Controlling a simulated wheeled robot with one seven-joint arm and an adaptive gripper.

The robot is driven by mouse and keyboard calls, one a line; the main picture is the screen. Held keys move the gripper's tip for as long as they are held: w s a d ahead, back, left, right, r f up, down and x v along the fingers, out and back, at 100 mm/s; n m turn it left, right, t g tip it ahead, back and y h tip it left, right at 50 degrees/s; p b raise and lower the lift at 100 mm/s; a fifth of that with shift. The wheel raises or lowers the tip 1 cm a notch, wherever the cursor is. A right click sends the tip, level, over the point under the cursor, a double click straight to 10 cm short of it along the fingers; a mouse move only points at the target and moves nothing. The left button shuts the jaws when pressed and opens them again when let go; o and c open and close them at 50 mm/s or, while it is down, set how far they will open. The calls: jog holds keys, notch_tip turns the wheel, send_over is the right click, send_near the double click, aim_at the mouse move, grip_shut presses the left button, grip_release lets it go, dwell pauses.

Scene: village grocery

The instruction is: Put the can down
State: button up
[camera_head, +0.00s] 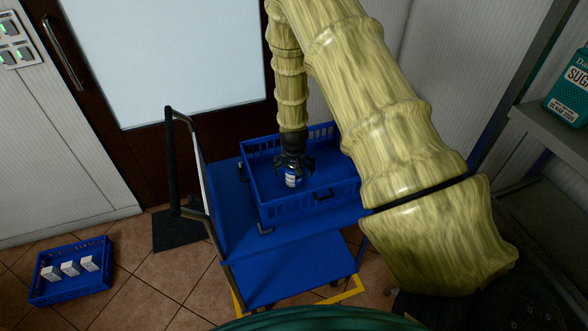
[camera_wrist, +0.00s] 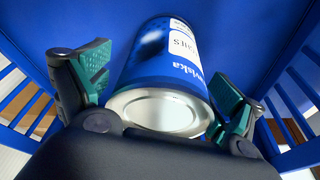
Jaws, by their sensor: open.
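The can (camera_wrist: 165,65) is blue with a white label and a bare metal end, which faces the wrist camera. In the head view the can (camera_head: 291,179) shows small, just below my gripper (camera_head: 293,168), inside the blue crate (camera_head: 309,211). My gripper also shows in the wrist view (camera_wrist: 160,95), its green-padded fingers open on either side of the can. A gap shows between the fingers and the can on both sides. The can appears to stand on the crate floor, but its lower end is hidden from the wrist camera.
The crate sits on a blue cart (camera_head: 228,200) with a dark handle (camera_head: 171,160). Another blue crate (camera_head: 70,289) with white boxes is on the tiled floor at left. A shelf (camera_head: 550,130) with a teal sugar pack (camera_head: 570,88) stands at right. The crate floor around the can looks free.

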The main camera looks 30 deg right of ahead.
jog(key=shift+r, duration=0.15)
jog(key=shift+b+v, duration=1.2)
jog(key=shift+v, duration=4.65)
